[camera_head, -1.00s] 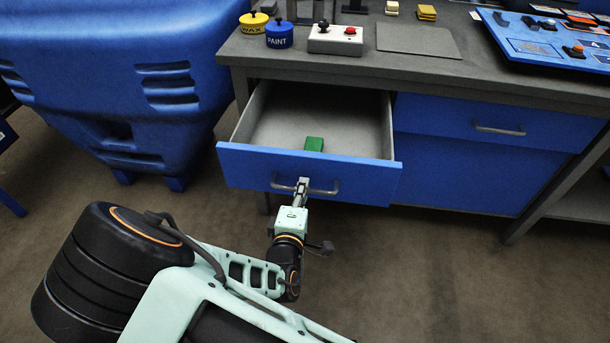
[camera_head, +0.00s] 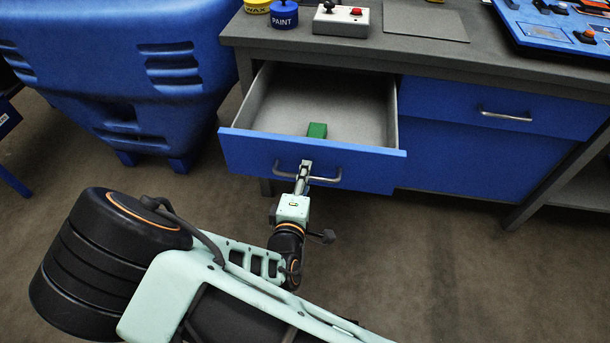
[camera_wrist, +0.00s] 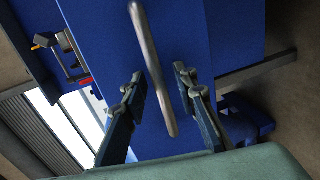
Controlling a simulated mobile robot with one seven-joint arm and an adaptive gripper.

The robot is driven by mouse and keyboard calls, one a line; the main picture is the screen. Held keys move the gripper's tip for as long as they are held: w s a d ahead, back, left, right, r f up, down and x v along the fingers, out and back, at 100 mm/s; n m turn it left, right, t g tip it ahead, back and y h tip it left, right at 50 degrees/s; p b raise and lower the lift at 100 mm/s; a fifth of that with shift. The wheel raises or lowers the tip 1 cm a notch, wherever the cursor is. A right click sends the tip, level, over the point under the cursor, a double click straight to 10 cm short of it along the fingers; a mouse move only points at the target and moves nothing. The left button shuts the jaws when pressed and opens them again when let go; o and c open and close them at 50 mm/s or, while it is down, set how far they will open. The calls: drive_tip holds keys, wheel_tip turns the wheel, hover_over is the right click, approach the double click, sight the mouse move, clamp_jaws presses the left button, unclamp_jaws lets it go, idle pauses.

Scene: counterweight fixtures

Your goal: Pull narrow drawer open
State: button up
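The narrow drawer (camera_head: 245,148) is the left one under the counter and stands well open. It has a blue front and a grey inside, and a green block (camera_head: 317,130) lies in it. Its grey bar handle (camera_head: 325,179) is on the front. My gripper (camera_head: 305,168) is at the middle of this handle. In the wrist view, the handle bar (camera_wrist: 150,60) runs between the two fingers of my gripper (camera_wrist: 160,85). The fingers are apart, with blue drawer front showing on both sides of the bar.
A wider closed drawer (camera_head: 450,100) with its own handle is to the right. The grey counter (camera_head: 400,52) above holds a blue PAINT tin (camera_head: 284,15) and a button box (camera_head: 341,20). A large blue bin (camera_head: 110,60) stands left. Floor in front is clear.

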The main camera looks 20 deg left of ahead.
drive_tip(key=shift+s, duration=0.1)
drive_tip(key=v, duration=0.7)
drive_tip(key=shift+s, duration=0.15)
drive_tip(key=shift+r, duration=0.1)
